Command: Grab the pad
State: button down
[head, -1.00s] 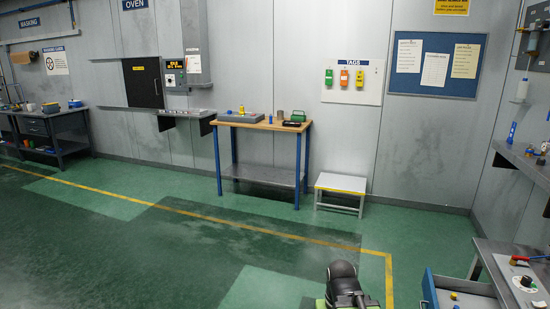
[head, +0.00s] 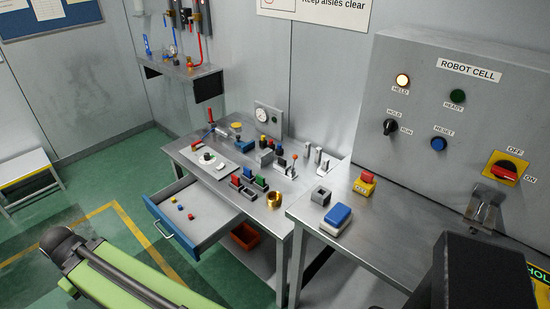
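A pad (head: 337,219), blue on top with a white layer below, lies flat on the steel bench top in the lower middle of the head view. It is near the bench's left edge, and nothing touches it. My gripper (head: 486,207) seems to be the grey metal prongs beyond a dark block at the lower right. It is well to the right of the pad and apart from it. The view does not show whether its fingers are open or shut.
The robot cell panel (head: 450,110) rises at the back. A cluttered workbench (head: 235,185) with an open blue drawer (head: 197,219) stands to the left. Bench top right of the pad is clear.

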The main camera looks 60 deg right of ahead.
aim_at(282, 162)
jog(key=z, duration=0.85)
jog(key=i, duration=0.6)
jog(key=z, duration=1.6)
jog(key=k, duration=0.95)
jog(key=u, duration=0.05)
jog(key=i, duration=0.9)
jog(key=u, duration=0.45)
